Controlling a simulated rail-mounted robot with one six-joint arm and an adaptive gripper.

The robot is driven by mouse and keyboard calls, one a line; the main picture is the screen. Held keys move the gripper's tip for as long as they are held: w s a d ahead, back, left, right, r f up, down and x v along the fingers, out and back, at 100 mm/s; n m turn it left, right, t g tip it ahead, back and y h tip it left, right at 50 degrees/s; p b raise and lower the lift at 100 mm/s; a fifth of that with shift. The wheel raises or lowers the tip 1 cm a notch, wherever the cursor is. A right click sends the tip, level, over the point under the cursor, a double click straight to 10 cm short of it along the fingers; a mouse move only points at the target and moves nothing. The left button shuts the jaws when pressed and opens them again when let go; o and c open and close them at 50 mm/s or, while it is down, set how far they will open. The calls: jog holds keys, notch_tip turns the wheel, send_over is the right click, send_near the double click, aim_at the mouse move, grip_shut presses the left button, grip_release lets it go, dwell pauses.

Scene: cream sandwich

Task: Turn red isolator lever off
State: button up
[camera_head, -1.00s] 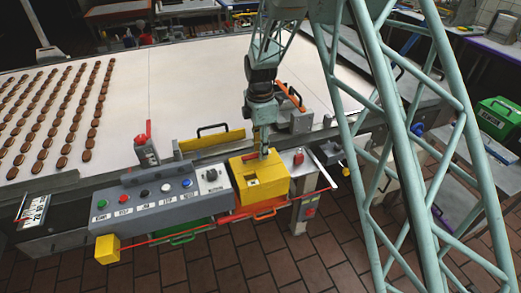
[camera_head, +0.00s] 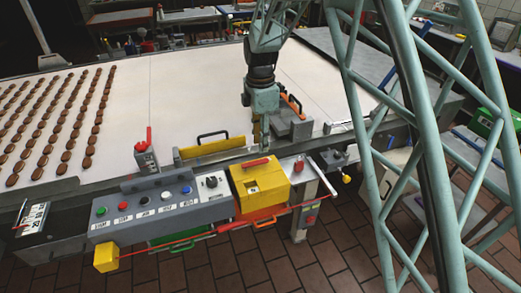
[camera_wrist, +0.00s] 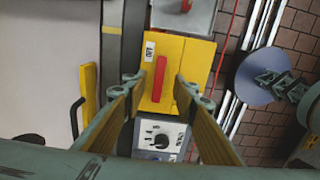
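The red isolator lever (camera_head: 256,162) lies across the top of the yellow box (camera_head: 262,187) on the front of the machine. In the wrist view the lever (camera_wrist: 160,79) runs up and down the picture on the yellow face, with a white OFF label (camera_wrist: 149,50) to the left of its upper end. My gripper (camera_head: 260,140) is at the back edge of the yellow box in the head view. In the wrist view my gripper (camera_wrist: 158,84) is open, one finger on each side of the lever, with visible gaps. Its height above the lever is unclear.
A grey button panel (camera_head: 150,208) adjoins the box on the left, with a black rotary knob (camera_head: 211,182). A grey box with a red switch (camera_head: 299,166) is on the right. A yellow guard with a black handle (camera_head: 212,148) stands behind. A red cord (camera_head: 290,211) runs along the front.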

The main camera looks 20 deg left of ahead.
jog(key=shift+r, duration=2.15)
jog(key=s+d+r+m+t+b, duration=0.1)
jog(key=s+d+r+m, duration=0.35)
jog(key=d+r, duration=0.4)
jog(key=s+d+r+m+b, duration=0.1)
jog(key=s+d+r+m, duration=0.4)
jog(key=d, duration=0.6)
jog(key=s+d+r+m+t+b, duration=0.1)
jog(key=s+d+r+m, duration=0.3)
jog(key=d+r, duration=0.45)
jog(key=s+d+r+m+b, duration=0.15)
jog(key=s+d+m, duration=0.35)
jog(key=s+d, duration=0.8)
jog(key=s+d+f+m+t, duration=0.1)
jog(key=s+d+m, duration=0.1)
jog(key=s, duration=0.7)
jog(key=s+d+f+m+t+b, duration=0.1)
jog(key=s+d+f+m, duration=0.1)
jog(key=s+m, duration=0.3)
jog(key=shift+s+d, duration=0.5)
jog(key=shift+s, duration=1.7)
